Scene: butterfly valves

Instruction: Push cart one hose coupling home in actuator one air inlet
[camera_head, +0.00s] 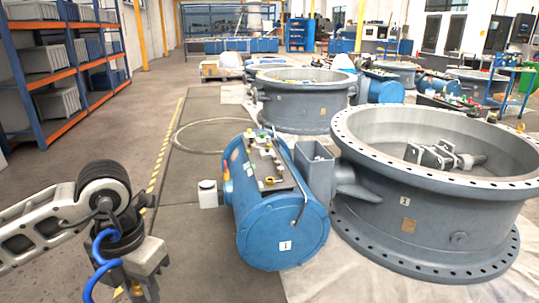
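Actuator one (285,225) is a blue horizontal cylinder with a "1" label on its near end, attached to the left side of a large grey valve. Its top carries a plate with small fittings (266,165). I cannot pick out the air inlet for certain. My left gripper (138,288) points down at the lower left, well apart from the actuator, and its fingertips are cut off or hidden at the bottom edge. A blue hose (97,262) loops beside its wrist. I see no coupling and cannot tell whether the gripper holds one. My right gripper is out of view.
A flanged grey valve ring (408,222) stands to the right of the actuator, with another ring (300,105) behind. Shelves (62,70) line the far left. The floor between arm and actuator is clear.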

